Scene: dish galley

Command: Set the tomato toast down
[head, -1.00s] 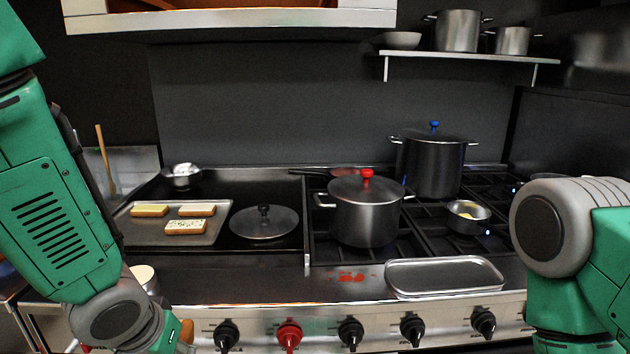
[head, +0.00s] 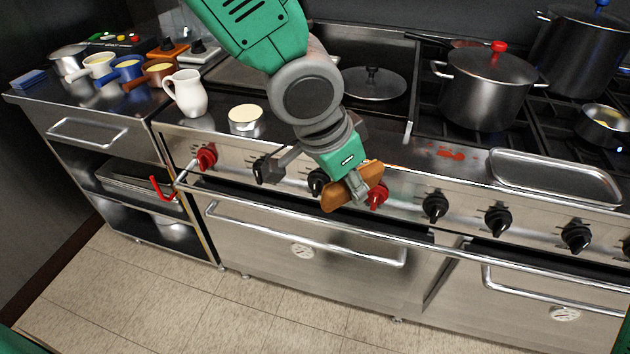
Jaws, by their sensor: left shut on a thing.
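My left gripper (head: 355,188) is shut on a brown slice of toast (head: 337,199), taken as the tomato toast. It holds the toast in the air in front of the range's control panel, near a red knob. The toast looks tilted. Its topping cannot be made out, and a finger covers its middle. An empty metal tray (head: 558,180) lies on the front ledge at the right, apart from the toast. My right gripper is not in view.
Red bits (head: 449,153) lie on the ledge left of the tray. A red-knobbed pot (head: 485,92) and a lid (head: 374,84) are behind. A round tub (head: 245,121) and a white jug (head: 187,94) stand left. Oven handles (head: 300,235) jut out below.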

